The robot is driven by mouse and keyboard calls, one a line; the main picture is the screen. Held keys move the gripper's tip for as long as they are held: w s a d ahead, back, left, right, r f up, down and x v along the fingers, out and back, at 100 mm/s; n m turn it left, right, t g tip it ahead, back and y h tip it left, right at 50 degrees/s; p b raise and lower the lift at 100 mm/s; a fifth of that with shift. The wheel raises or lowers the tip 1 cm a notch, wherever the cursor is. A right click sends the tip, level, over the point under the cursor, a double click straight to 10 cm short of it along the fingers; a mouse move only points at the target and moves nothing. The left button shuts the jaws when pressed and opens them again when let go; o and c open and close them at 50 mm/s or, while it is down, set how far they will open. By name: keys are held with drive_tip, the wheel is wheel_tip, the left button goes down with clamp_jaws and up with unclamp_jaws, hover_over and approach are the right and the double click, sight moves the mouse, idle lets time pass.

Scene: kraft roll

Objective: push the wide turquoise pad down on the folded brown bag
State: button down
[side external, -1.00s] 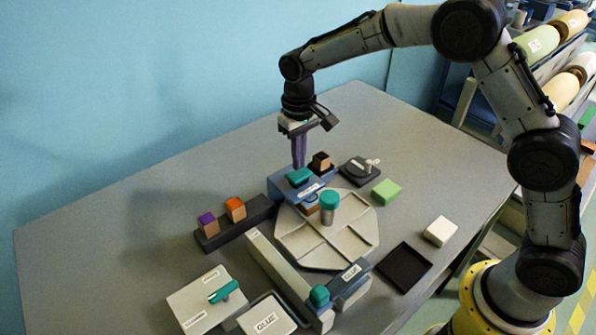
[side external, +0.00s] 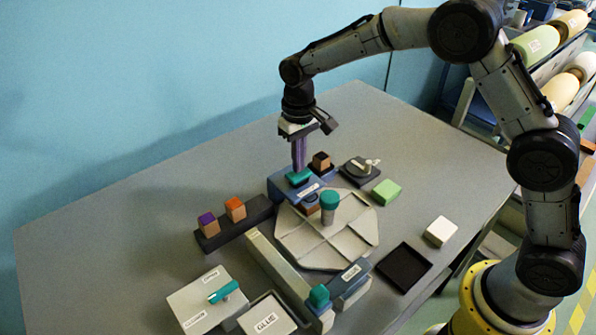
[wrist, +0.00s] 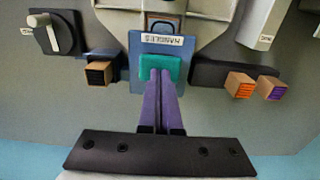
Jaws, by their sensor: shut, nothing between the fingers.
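The wide turquoise pad (side external: 299,178) sits on top of the blue station (side external: 281,186) labelled HANDLES, behind the round grey table. It also shows in the wrist view (wrist: 145,68). My gripper (side external: 299,169) points straight down with its purple fingers together and empty. Its fingertips are at the pad, and I cannot tell whether they touch it. A small brown piece, apparently the folded bag (wrist: 164,26), shows at the station's front on the round table's edge. It is partly hidden.
The round grey table (side external: 290,240) has a turquoise-topped post (side external: 329,201). Orange- and purple-topped blocks (side external: 235,209) stand left; a dark-topped block (side external: 320,161) and a dial (side external: 359,170) stand right. The GLUE box (side external: 268,319) and black tray (side external: 404,267) lie in front.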

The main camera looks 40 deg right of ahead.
drive_tip(key=shift+f, duration=0.3)
drive_tip(key=shift+f, duration=1)
drive_tip(key=shift+r, duration=3.6)
